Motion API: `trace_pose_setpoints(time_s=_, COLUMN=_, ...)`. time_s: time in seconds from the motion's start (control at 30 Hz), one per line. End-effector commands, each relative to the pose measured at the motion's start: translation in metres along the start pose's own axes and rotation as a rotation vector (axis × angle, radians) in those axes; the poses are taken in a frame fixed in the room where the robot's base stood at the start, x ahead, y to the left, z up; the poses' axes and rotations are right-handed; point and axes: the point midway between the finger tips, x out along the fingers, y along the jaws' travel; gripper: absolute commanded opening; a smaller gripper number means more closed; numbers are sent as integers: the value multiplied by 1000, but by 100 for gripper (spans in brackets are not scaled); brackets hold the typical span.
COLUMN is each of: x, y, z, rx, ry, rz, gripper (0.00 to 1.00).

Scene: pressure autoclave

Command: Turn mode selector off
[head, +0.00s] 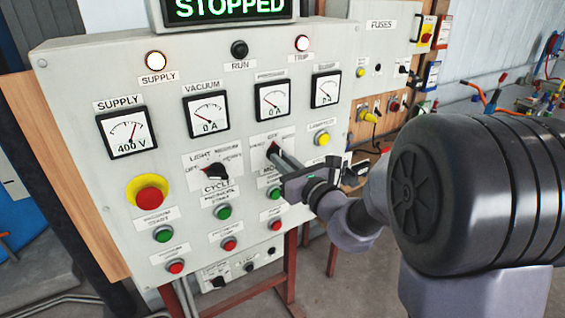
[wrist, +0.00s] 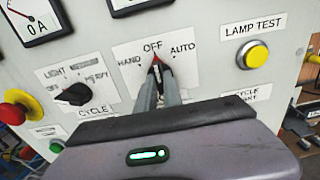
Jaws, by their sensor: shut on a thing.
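The mode selector (wrist: 156,62) is on a white plate marked HAND, OFF and AUTO, on the light grey control panel (head: 85,75). In the wrist view its red-tipped pointer points up at OFF. My gripper (wrist: 158,80) is shut on the selector knob, with a finger on each side of it. The fingers hide most of the knob. In the head view my gripper (head: 277,157) reaches the selector from the right, and the knob (head: 271,148) is partly hidden there.
The light selector (head: 215,171) is left of the gripper. A yellow lamp test button (head: 322,138) is to the right. A red emergency-style button (head: 149,195) and several green and red buttons are lower on the panel. A STOPPED display (head: 230,8) is above.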

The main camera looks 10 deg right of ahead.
Motion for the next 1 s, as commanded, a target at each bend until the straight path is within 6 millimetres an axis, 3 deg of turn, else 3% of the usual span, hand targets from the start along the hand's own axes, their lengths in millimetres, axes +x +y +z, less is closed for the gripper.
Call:
trace_pose_setpoints(time_s=0.33, x=0, y=0, z=-1, rx=-2, ry=2, rz=0, gripper=0)
trace_pose_setpoints(time_s=0.37, x=0, y=0, z=-1, rx=-2, ry=2, rz=0, gripper=13)
trace_pose_setpoints(time_s=0.47, x=0, y=0, z=0, rx=-2, ry=1, rz=0, gripper=32)
trace_pose_setpoints(time_s=0.83, x=-4, y=0, z=0, rx=-2, ry=1, rz=-1, gripper=33)
trace_pose_setpoints(time_s=1.0, x=-36, y=-1, z=1, rx=-2, ry=0, rz=-3, gripper=33)
